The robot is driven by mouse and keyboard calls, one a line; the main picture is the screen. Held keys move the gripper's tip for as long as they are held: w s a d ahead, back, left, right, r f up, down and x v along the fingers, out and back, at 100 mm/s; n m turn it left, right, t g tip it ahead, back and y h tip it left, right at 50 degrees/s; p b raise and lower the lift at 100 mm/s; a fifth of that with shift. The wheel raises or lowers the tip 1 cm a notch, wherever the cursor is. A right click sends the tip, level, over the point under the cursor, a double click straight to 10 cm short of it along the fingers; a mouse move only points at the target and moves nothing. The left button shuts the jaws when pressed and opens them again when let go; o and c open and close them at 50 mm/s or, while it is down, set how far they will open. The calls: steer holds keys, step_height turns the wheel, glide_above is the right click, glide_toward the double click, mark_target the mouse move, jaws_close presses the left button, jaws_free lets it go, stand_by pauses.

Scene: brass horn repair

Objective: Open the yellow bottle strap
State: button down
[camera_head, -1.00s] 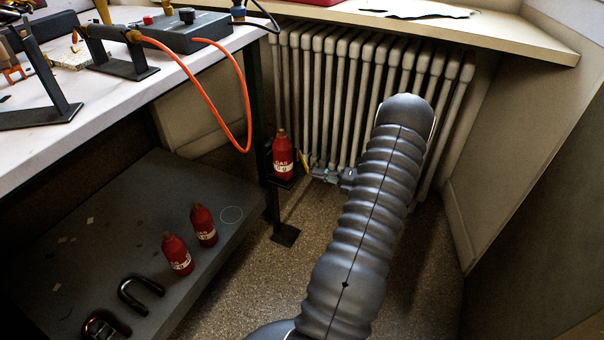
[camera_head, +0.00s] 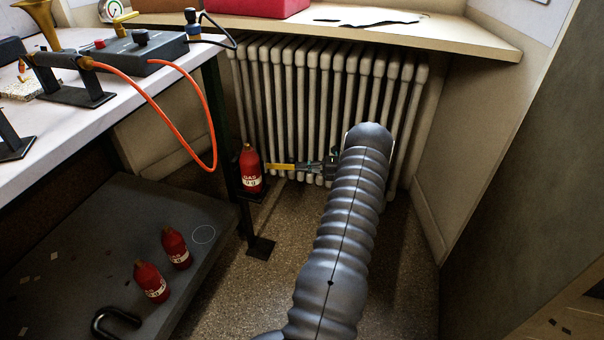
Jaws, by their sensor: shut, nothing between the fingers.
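A red gas bottle (camera_head: 250,170) stands upright on a small dark bracket at the table leg. The yellow strap (camera_head: 280,167) sticks out to the right from beside this bottle, roughly level, and does not run across the bottle's front. My gripper (camera_head: 302,168) is small in the picture, in front of the radiator, at the strap's right end. Its fingers are shut with nothing between them. I cannot tell whether they touch the strap. My grey arm hides part of the radiator to the right.
Two more red bottles (camera_head: 151,281) (camera_head: 176,248) stand on the dark lower shelf (camera_head: 110,220). An orange hose (camera_head: 186,120) hangs from the white table (camera_head: 85,125) close to the bracketed bottle. The radiator (camera_head: 290,100) stands close behind my gripper. Speckled floor is free below.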

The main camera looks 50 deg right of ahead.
steer(key=shift+w+d+b, duration=0.2)
steer(key=shift+w+d, duration=0.25)
steer(key=shift+w, duration=0.25)
steer(key=shift+w+d+b, duration=0.2)
steer(key=shift+w+d, duration=0.25)
steer(key=shift+w, duration=0.25)
steer(key=s+p, duration=0.1)
steer(key=s, duration=0.3)
steer(key=w+d+b, duration=0.1)
steer(key=d+b, duration=0.1)
steer(key=d, duration=0.7)
steer(key=shift+w+d, duration=0.15)
steer(key=shift+d, duration=0.2)
stand_by(0.4)
